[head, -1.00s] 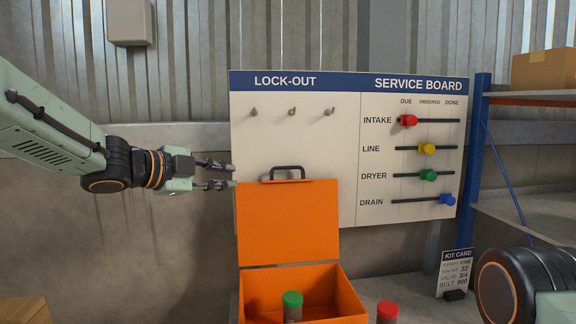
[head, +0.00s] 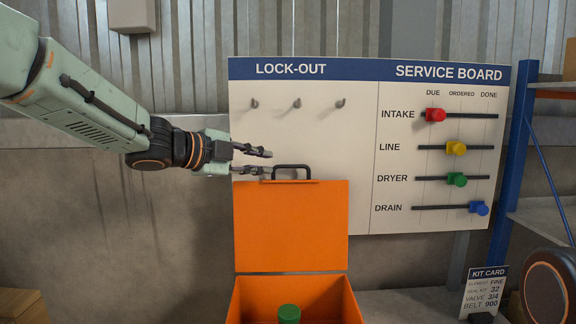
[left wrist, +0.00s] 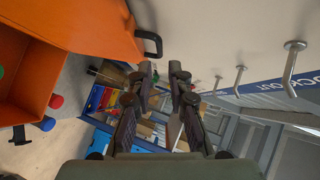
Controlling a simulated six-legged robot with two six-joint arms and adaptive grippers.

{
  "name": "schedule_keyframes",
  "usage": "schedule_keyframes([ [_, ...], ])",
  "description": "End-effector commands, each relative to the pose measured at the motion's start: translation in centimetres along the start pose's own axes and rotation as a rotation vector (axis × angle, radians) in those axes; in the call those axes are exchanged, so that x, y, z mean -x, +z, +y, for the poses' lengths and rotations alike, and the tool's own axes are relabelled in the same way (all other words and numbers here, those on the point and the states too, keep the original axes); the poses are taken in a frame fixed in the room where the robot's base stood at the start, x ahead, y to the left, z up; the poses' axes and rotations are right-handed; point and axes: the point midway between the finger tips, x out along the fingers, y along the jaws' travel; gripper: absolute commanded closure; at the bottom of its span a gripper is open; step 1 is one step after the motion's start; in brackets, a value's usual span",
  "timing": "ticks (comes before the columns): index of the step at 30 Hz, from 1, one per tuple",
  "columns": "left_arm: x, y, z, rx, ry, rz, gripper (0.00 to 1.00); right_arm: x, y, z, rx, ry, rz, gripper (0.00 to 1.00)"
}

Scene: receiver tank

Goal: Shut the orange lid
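The orange lid (head: 290,225) stands upright, open, at the back of the orange box (head: 240,300). A dark handle (head: 292,168) sits on its top edge. My left gripper (head: 267,162) comes in from the left, level with the handle and just left of it in the picture. Its fingers are apart with nothing between them. In the left wrist view, the lid (left wrist: 75,22) and handle (left wrist: 155,43) lie to the left of my open fingers (left wrist: 162,72). I cannot tell whether a finger touches the handle. My right gripper is outside the frames.
A green-capped item (head: 289,313) is in the box. Behind the lid stands the service board (head: 300,135) with hooks and coloured sliders. A kit card (head: 485,290) stands at lower right, near a blue rack post (head: 512,155). The wall left of the box is clear.

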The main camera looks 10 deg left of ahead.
Motion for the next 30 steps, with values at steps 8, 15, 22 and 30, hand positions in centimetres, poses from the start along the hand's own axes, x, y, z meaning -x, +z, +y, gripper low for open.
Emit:
schedule_keyframes([
  [8, -4.1, 0.0, 0.2, -0.002, 0.003, 0.001, 0.82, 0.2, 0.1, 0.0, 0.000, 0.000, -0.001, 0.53],
  [15, -6.5, 0.0, 0.1, -0.001, 0.001, 0.001, 0.82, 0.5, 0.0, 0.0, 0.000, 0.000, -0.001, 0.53],
  [22, -7.1, 0.0, 0.0, 0.001, 0.000, 0.001, 0.82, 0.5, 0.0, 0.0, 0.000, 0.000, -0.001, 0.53],
  [30, -7.2, 0.0, 0.0, 0.001, 0.000, 0.001, 0.96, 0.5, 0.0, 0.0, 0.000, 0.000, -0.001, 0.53],
])
